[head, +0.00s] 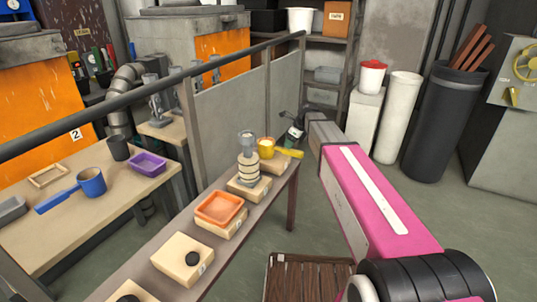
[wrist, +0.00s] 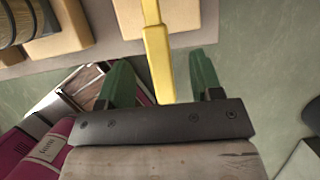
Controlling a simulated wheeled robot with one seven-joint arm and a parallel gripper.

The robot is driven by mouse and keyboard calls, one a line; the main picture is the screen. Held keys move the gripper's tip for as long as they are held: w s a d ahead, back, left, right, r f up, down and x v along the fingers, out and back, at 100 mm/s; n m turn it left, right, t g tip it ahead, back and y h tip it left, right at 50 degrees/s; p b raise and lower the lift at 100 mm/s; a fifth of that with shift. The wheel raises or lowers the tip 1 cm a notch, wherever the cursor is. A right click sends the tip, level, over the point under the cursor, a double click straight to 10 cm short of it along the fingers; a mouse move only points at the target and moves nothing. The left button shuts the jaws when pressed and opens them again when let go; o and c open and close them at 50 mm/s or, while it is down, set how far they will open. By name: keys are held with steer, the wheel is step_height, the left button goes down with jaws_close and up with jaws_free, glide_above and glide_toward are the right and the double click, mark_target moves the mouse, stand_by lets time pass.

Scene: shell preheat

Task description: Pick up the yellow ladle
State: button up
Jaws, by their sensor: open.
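The yellow ladle (head: 267,148) sits at the far end of the narrow bench in the head view, its cup on a wooden block and its handle pointing right, toward my gripper. In the wrist view the yellow handle (wrist: 158,65) reaches down between the two green fingers of my gripper (wrist: 160,85). The fingers are open, with a gap on each side of the handle. The ladle's cup is out of the wrist view.
A stacked shell form (head: 248,170) stands on a block just left of the ladle. A blue ladle (head: 90,182) lies on the left table.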

mark_target(285, 151)
steer(key=shift+a+x, duration=0.15)
steer(key=shift+x, duration=1.6)
steer(key=shift+a+x, duration=0.15)
steer(key=shift+x, duration=1.6)
steer(key=shift+s+r, duration=0.15)
steer(key=shift+r, duration=0.05)
steer(key=c, duration=1.1)
